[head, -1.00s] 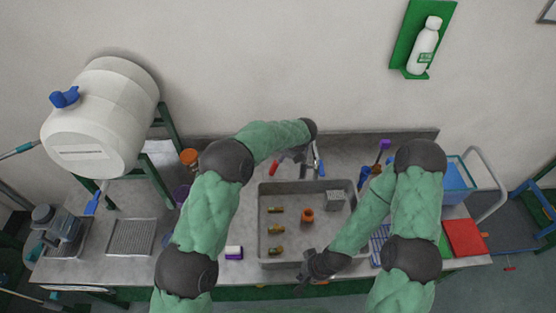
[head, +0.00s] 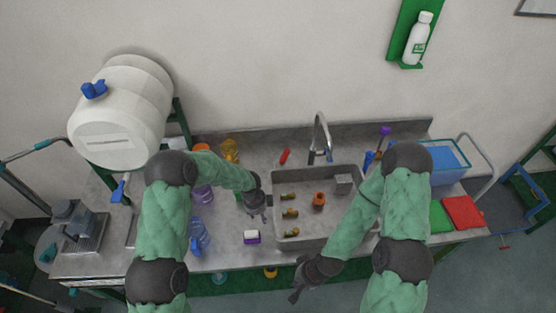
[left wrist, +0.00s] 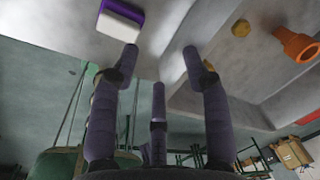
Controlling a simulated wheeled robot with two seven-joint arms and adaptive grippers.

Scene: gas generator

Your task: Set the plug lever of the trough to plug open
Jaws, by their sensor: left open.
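The trough (head: 330,218) is a grey metal sink set in the bench, with several small items inside. A red handle (head: 284,156), perhaps the plug lever, sits on the bench behind the trough's back left corner. It is tilted, and its setting cannot be read. My left gripper (head: 261,216) is open and empty beside the trough's left rim, well in front of the red handle. In the left wrist view its fingers are spread, with the trough wall (left wrist: 255,88) to the right. My right gripper (head: 296,295) hangs past the bench's front edge; its fingers are too small to read.
A metal tap (head: 320,138) stands behind the trough, right of the red handle. A white-and-purple block (head: 252,237) lies near the left gripper and also shows in the left wrist view (left wrist: 119,22). An orange piece (head: 319,199) stands in the trough. Bottles crowd the left.

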